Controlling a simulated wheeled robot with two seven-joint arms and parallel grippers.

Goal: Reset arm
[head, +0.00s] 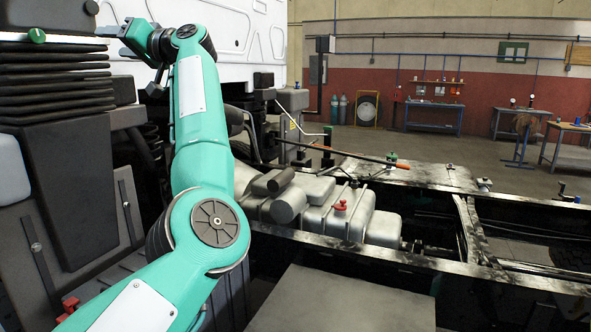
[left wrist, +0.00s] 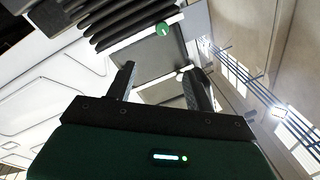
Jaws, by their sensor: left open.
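My left arm (head: 205,120) is teal and reaches up and forward from the bottom left. My left gripper (head: 100,22) is at the top left of the head view, raised beside the black ribbed bellows. In the left wrist view the two dark fingers of this gripper (left wrist: 158,74) stand apart with nothing held between them. A green knob (left wrist: 163,30) shows beyond the fingers. My right gripper is in neither view.
The black bellows (head: 55,75) stands at the left with a green knob (head: 37,36). A white cab panel (head: 240,35) is behind the gripper. The dark chassis frame (head: 400,265), with a grey tank unit (head: 345,215), lies to the right. Workbenches (head: 433,115) stand far off, across open floor.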

